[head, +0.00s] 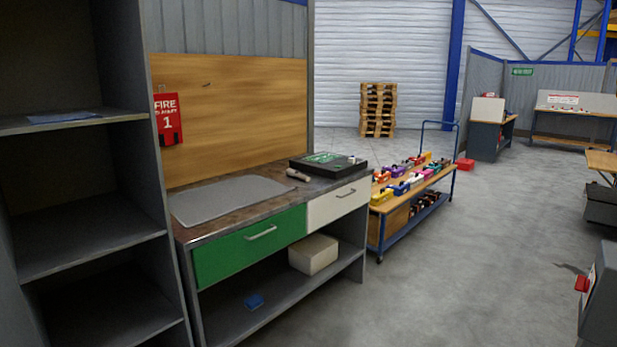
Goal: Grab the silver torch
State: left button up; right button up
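A small cylindrical object (298,175), pale grey with a brownish tint, lies on its side on the workbench top (240,216). It looks like the silver torch, but it is too small to be certain. It is near the back right of the bench, just in front of a flat black case (328,171). Neither of my grippers shows in the head view.
A grey mat (225,198) covers the bench's left part. Below are a shut green drawer (250,250) and a shut white drawer (337,203). Open shelving (85,252) stands left, a loaded trolley (410,205) right. The floor (440,290) in front is clear.

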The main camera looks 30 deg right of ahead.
aim_at(291, 172)
jog(key=z, duration=0.7)
jog(key=i, duration=0.25)
jog(key=z, duration=0.7)
jog(key=i, duration=2.75)
jog(key=u, duration=1.65)
